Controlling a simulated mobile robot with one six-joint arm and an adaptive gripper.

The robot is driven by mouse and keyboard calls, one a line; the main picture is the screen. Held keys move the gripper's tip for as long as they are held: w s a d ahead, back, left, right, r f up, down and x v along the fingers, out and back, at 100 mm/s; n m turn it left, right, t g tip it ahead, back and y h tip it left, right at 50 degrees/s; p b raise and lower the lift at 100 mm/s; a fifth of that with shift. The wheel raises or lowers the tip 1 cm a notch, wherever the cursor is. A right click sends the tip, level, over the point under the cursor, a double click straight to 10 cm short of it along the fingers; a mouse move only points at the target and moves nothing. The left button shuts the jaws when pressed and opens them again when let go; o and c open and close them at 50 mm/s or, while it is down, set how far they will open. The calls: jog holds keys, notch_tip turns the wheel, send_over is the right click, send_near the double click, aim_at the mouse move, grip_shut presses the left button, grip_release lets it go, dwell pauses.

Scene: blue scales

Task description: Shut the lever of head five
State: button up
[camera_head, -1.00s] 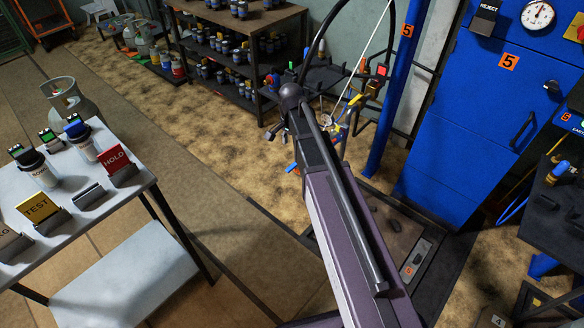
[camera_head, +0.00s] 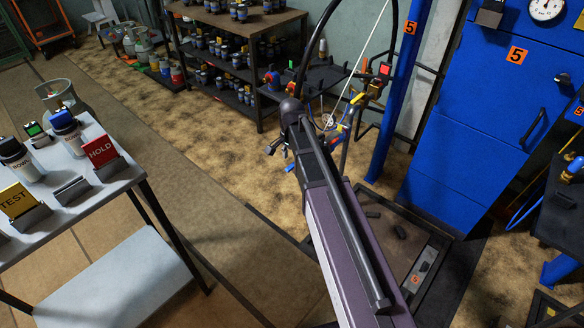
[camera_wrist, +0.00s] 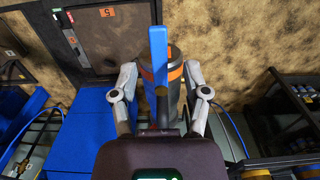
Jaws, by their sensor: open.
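In the wrist view a long blue bar (camera_wrist: 158,65), which looks like a lever, stands between the two fingers of my gripper (camera_wrist: 160,72). Behind it is a dark grey cylinder (camera_wrist: 175,57) with an orange band. The fingers are spread, one on each side, with a visible gap; contact is not clear. In the head view my gripper (camera_head: 290,158) is small and partly hidden by my arm, so the lever cannot be made out clearly there. An orange label 5 (camera_head: 415,279) marks the floor scale (camera_head: 372,235); it also shows in the wrist view (camera_wrist: 106,12).
A blue cabinet (camera_head: 490,110) with a label 5 stands right, beside a blue post (camera_head: 397,90). Yellow, blue and red fittings (camera_head: 357,102) are behind my arm. A table (camera_head: 115,195) with TEST and HOLD signs stands left.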

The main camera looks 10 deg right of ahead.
jog(key=shift+f+b, duration=1.05)
jog(key=shift+f, duration=0.3)
grip_shut()
